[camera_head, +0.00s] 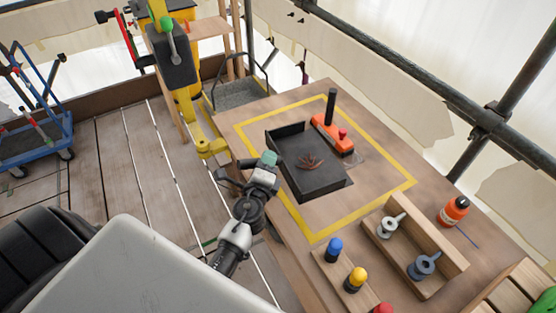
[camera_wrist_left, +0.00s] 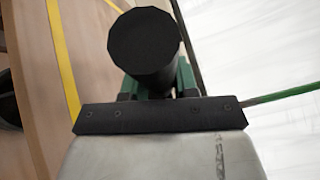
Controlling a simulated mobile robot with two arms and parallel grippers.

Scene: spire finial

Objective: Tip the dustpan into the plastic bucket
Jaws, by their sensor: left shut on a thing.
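The black dustpan (camera_head: 322,184), a shallow walled pan, is on or just above the wooden bench inside a yellow outlined square. A small reddish-brown leaf-like scrap (camera_head: 309,162) lies in it. My left gripper (camera_head: 267,160) is at its left side, shut on what appears to be its handle. In the left wrist view a thick black round handle (camera_wrist_left: 145,48) shows end-on between the green fingers. The grey container with a thin wire handle, apparently the plastic bucket (camera_head: 238,94), stands beyond the bench's far left edge. Its inside is hard to make out. My right gripper is not in view.
An orange tool with a black upright handle (camera_head: 328,128) stands just behind the pan. A wooden holder (camera_head: 415,247), coloured pegs (camera_head: 356,280) and an orange bottle (camera_head: 454,210) occupy the bench's near right. A yellow stand (camera_head: 190,105) rises left of the bucket.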

